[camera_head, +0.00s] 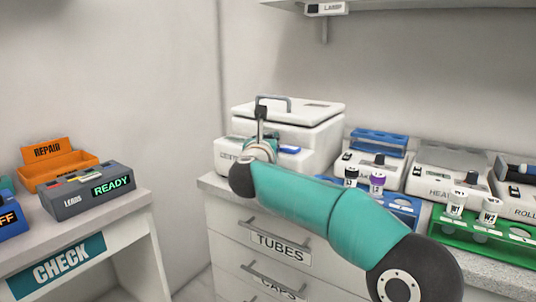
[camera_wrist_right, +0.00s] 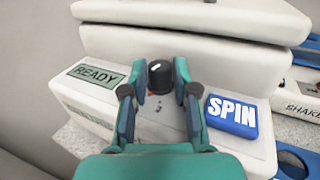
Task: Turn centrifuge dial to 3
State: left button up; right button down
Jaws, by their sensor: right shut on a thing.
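The white centrifuge (camera_head: 320,140) stands on the counter, its lid (camera_head: 300,108) closed. Its front carries a black dial (camera_wrist_right: 159,78) with a light pointer mark near the top; the numbers around it are not legible. A green READY display (camera_wrist_right: 97,74) is left of the dial and a blue SPIN button (camera_wrist_right: 232,115) is right of it. My right gripper (camera_wrist_right: 160,74) is shut on the dial, one finger on each side. In the head view my right gripper (camera_head: 261,145) is at the centrifuge front, and the dial is hidden behind it. My left gripper is not in view.
Right of the centrifuge are a blue rack (camera_head: 403,212) with capped tubes, a shaker (camera_head: 372,166), a heater (camera_head: 447,180) and a green tube rack (camera_head: 485,236). Drawers are below. At left, a separate table holds an orange REPAIR bin (camera_head: 57,166) and a grey LEADS box (camera_head: 88,198).

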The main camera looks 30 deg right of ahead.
jog(key=shift+a+f+n+t+y+b, duration=0.1)
jog(key=shift+f+n+t+y+b, duration=0.05)
jog(key=shift+n+t+y+b, duration=0.35)
jog(key=c, duration=0.9)
grip_release()
jog(key=shift+a, duration=0.1)
jog(key=v, duration=0.7)
jog(key=shift+s+a, duration=0.2)
jog(key=shift+s, duration=0.15)
